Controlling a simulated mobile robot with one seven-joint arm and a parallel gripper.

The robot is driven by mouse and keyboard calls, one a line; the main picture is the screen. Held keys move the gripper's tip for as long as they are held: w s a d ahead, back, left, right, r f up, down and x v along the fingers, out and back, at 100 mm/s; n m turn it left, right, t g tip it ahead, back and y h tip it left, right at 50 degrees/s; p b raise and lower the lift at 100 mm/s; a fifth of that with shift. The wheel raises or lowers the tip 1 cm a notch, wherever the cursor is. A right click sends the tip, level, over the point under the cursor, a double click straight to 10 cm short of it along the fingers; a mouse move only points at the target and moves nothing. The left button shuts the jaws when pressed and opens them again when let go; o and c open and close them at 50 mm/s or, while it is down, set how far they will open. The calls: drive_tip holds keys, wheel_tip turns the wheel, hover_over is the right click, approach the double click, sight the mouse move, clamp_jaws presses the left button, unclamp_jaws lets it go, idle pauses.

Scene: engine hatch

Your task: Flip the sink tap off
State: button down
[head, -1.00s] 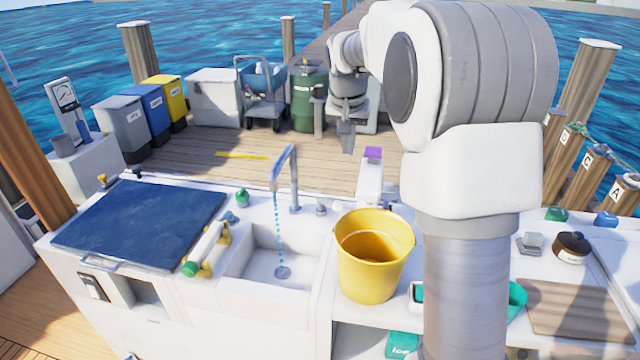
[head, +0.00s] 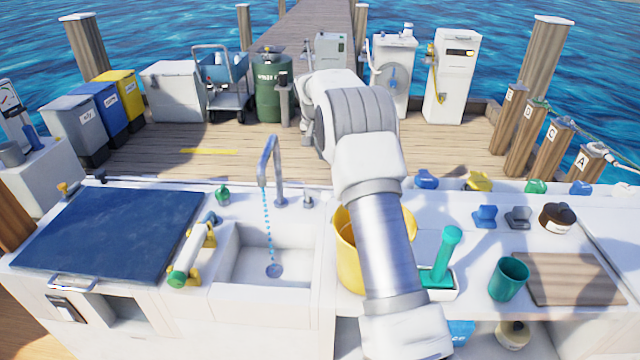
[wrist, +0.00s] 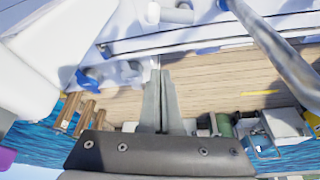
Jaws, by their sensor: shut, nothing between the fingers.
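The grey sink tap (head: 277,172) stands behind the white sink (head: 243,254) in the head view. A dashed blue stream of water runs from its spout to the drain. A small grey fitting (head: 308,198), perhaps the tap's lever, sits just right of its base. In the wrist view a grey tube (wrist: 280,52), likely the tap, crosses the upper right. My gripper (wrist: 160,75) is shut and empty there, its fingers pointing toward the counter edge, apart from the tube.
A yellow bucket (head: 348,252) stands right of the sink, partly behind my arm. A green-capped white cylinder (head: 190,255) lies left of the sink. A teal cup (head: 509,278) and a teal-handled brush (head: 446,258) are at right. The deck behind is mostly clear.

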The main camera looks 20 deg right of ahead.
drive_tip(key=shift+f, duration=0.1)
drive_tip(key=b+x, duration=0.1)
drive_tip(key=x, duration=0.9)
drive_tip(key=shift+f, duration=0.15)
drive_tip(key=shift+s+a, duration=0.6)
drive_tip(key=shift+s, duration=0.15)
drive_tip(key=shift+s+a+f, duration=0.1)
drive_tip(key=shift+s+a, duration=0.55)
drive_tip(key=shift+s, duration=0.2)
